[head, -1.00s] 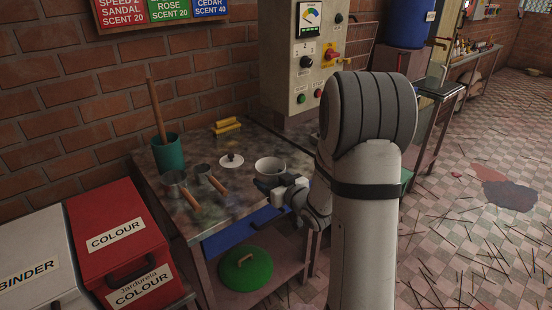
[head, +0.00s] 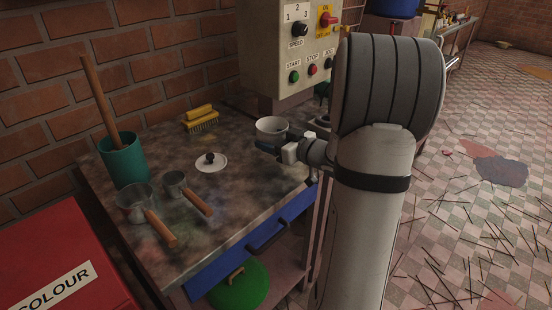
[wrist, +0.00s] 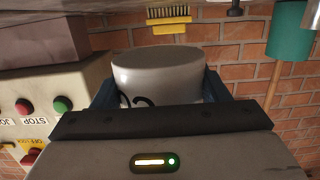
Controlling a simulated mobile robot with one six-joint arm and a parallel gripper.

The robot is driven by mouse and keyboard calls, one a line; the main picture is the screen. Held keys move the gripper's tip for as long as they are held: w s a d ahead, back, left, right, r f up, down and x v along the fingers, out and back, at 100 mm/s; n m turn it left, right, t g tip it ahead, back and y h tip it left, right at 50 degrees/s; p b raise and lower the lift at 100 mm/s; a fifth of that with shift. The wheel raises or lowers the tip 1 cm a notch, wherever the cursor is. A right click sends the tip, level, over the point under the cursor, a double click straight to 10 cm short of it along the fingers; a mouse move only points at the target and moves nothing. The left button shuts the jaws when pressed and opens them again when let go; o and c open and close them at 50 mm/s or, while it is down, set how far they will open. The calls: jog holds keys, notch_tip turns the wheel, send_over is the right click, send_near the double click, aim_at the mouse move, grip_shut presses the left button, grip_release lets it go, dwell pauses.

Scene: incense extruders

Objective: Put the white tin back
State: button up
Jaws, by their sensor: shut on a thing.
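The white tin (head: 271,130) is in my gripper (head: 268,149), above or at the back right of the table in the head view. The wrist view shows the tin (wrist: 158,75) between the two blue fingers, with dark marking on its side partly hidden by the gripper. My gripper (wrist: 158,92) is shut on it. From the head view I cannot tell if the tin's base touches the tabletop. A white lid with a dark knob (head: 211,162) lies on the table, left of the tin.
The worktable (head: 240,205) holds a yellow brush (head: 201,120), two metal cups (head: 135,203) with wooden handles and a green pot (head: 124,166) with a stick. A control box (head: 290,50) stands behind the tin. The table's front middle is clear.

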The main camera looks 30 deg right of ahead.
aim_at(276, 163)
jog(key=shift+s+d+f+b, duration=0.15)
jog(key=shift+f+b, duration=0.2)
jog(key=shift+f, duration=1)
jog(key=shift+w+d+f+b, duration=0.1)
jog(key=shift+f+b, duration=0.25)
jog(key=shift+f, duration=0.95)
jog(key=o, duration=1.3)
jog(key=shift+r, duration=0.25)
jog(key=p+v, duration=0.2)
jog(key=v, duration=1)
jog(key=shift+f, duration=0.1)
